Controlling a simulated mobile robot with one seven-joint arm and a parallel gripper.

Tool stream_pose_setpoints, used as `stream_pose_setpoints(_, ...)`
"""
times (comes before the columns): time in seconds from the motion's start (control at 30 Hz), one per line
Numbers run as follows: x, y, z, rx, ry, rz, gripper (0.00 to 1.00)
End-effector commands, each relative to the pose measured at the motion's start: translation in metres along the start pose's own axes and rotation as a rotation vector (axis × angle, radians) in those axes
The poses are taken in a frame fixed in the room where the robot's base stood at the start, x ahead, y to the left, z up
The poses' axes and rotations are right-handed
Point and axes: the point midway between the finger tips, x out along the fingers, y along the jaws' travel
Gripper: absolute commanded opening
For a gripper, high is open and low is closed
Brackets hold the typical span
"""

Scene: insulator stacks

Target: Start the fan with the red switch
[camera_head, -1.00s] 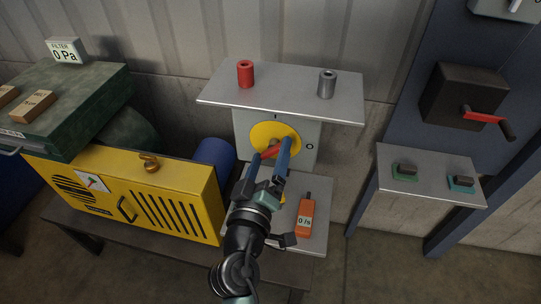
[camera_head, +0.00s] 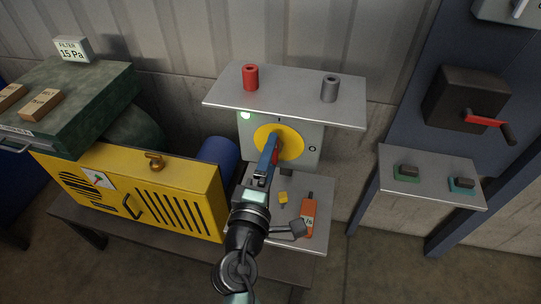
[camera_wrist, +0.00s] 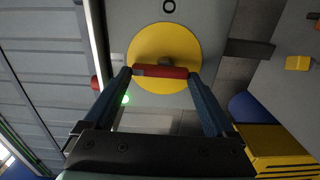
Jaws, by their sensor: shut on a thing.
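The red switch handle (camera_wrist: 160,71) sits on a round yellow disc (camera_head: 292,140) on the front of a grey switch box (camera_head: 314,131). My gripper (camera_wrist: 159,75) is shut on the red handle, one blue finger at each end of it. In the head view the handle is mostly hidden behind my fingers. A green lamp (camera_head: 246,115) glows at the upper left of the box. The filter display (camera_head: 72,49) at the back left reads 15 Pa. The fan itself cannot be clearly made out.
Above the box is a grey shelf (camera_head: 222,98) with a red cylinder (camera_head: 250,77) and a grey cylinder (camera_head: 329,88). A yellow slotted housing (camera_head: 130,190) stands to the left. An orange meter (camera_head: 309,214) lies below right. A black box with a red-handled crank (camera_head: 484,120) is at right.

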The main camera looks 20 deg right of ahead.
Motion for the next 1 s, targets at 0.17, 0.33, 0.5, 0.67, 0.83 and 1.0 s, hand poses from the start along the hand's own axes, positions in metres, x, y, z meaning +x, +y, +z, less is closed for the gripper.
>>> stream_pose_setpoints(0.17, -0.0003, -0.0013, 0.0001, -0.034, -0.001, -0.003, 0.34)
stream_pose_setpoints(0.33, -0.0003, -0.0015, 0.0000, -0.044, -0.001, -0.002, 0.34)
stream_pose_setpoints(0.5, -0.0003, -0.0016, 0.0000, -0.046, -0.001, -0.002, 0.34)
stream_pose_setpoints(0.67, -0.0003, -0.0017, -0.0001, -0.046, 0.000, -0.002, 0.99)
stream_pose_setpoints(0.83, -0.0002, -0.0012, -0.0002, -0.043, 0.000, -0.001, 1.00)
stream_pose_setpoints(1.0, -0.0048, -0.0019, -0.0007, -0.042, 0.001, -0.001, 1.00)
